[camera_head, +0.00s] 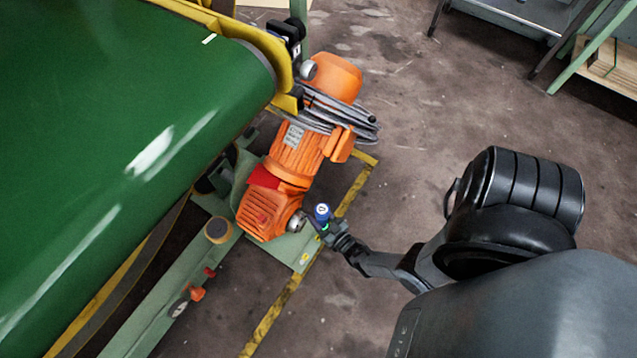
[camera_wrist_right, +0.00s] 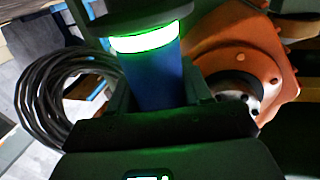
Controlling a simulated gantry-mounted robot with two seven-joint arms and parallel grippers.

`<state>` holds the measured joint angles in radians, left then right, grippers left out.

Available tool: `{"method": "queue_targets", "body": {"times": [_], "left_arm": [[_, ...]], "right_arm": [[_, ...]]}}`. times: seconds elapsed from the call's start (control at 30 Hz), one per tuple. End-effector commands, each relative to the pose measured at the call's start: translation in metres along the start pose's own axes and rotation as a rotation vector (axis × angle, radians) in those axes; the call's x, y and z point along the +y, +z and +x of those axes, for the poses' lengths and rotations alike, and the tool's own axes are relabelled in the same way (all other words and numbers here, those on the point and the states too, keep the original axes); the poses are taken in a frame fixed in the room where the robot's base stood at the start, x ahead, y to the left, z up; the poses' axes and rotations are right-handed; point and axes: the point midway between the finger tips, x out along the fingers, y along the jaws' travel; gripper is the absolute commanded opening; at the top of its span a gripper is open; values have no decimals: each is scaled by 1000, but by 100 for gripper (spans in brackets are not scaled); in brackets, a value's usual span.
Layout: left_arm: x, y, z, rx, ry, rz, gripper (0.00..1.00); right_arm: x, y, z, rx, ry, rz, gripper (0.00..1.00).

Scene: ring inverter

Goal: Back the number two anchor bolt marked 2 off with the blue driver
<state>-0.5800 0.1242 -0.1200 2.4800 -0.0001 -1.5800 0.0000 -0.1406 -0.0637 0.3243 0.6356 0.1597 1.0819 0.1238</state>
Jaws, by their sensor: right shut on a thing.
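The blue driver (camera_head: 322,212) is upright in the fingers of my right gripper (camera_head: 328,229), beside the lower end of the orange motor unit (camera_head: 265,212). My right gripper is shut on it. In the right wrist view the driver's blue body (camera_wrist_right: 155,84) stands between the fingers, with a bright green glowing band near its dark top. The driver's lower end is hidden, so I cannot tell whether it touches a bolt. The green base plate (camera_head: 286,252) lies under the motor. I cannot make out the bolt marked 2. My left gripper is not in view.
A green conveyor belt (camera_head: 110,110) with a yellow frame fills the left. Coiled grey cable (camera_head: 340,112) wraps the motor. Yellow floor tape (camera_head: 268,333) runs past the plate. A bench (camera_head: 520,15) stands at the upper right. The floor (camera_head: 430,110) between is clear.

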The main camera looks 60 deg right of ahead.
Motion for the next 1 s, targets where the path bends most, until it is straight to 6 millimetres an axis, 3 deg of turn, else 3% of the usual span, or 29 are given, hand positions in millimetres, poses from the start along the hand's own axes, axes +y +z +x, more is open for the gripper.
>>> {"method": "queue_targets", "body": {"times": [0.4,1.0], "left_arm": [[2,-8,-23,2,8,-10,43],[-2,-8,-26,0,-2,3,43]], "right_arm": [[0,-27,2,7,-1,1,10],[0,-31,2,8,-1,1,10]]}}
